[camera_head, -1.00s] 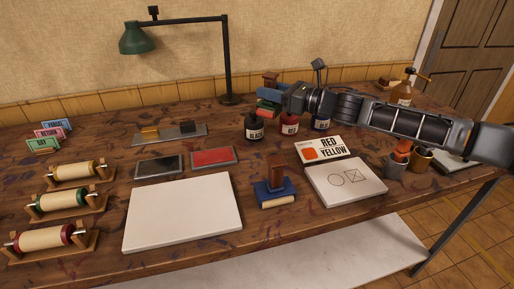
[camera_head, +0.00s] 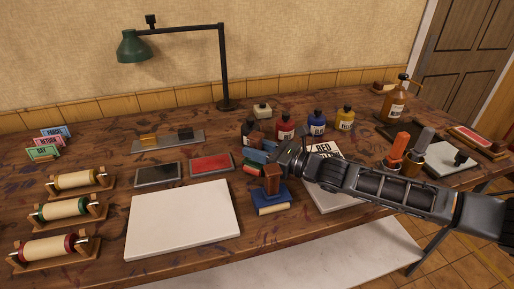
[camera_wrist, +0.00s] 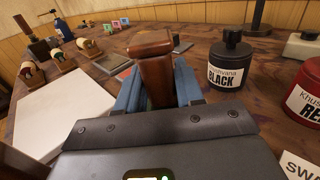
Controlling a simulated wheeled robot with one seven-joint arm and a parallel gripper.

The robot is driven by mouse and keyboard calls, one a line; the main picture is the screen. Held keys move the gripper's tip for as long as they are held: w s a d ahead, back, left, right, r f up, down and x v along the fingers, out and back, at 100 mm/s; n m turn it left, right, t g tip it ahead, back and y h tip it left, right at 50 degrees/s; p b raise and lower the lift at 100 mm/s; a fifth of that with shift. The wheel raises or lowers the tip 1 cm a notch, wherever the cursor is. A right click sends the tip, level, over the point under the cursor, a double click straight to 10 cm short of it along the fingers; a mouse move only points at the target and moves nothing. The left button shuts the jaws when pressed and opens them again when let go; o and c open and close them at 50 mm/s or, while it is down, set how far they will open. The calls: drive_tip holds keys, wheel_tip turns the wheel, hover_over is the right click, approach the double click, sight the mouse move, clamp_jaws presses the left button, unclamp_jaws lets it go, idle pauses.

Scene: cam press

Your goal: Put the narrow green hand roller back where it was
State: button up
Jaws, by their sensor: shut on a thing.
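My gripper (camera_head: 263,153), with blue fingers, is shut on the narrow green hand roller (camera_head: 251,164). The wider blue hand roller (camera_head: 270,200), with a wooden handle and cream roll, stands on the table.
Ink bottles, black (camera_wrist: 228,62), red (camera_head: 284,127), blue (camera_head: 317,124) and yellow (camera_head: 345,118), stand behind my gripper. The red pad (camera_head: 210,164) and dark pad (camera_head: 158,174) lie to its left. A white slab (camera_head: 183,220) is at front. My arm partly covers a printed card (camera_head: 323,149).

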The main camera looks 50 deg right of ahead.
drive_tip(key=o, duration=1)
drive_tip(key=shift+o, duration=0.2)
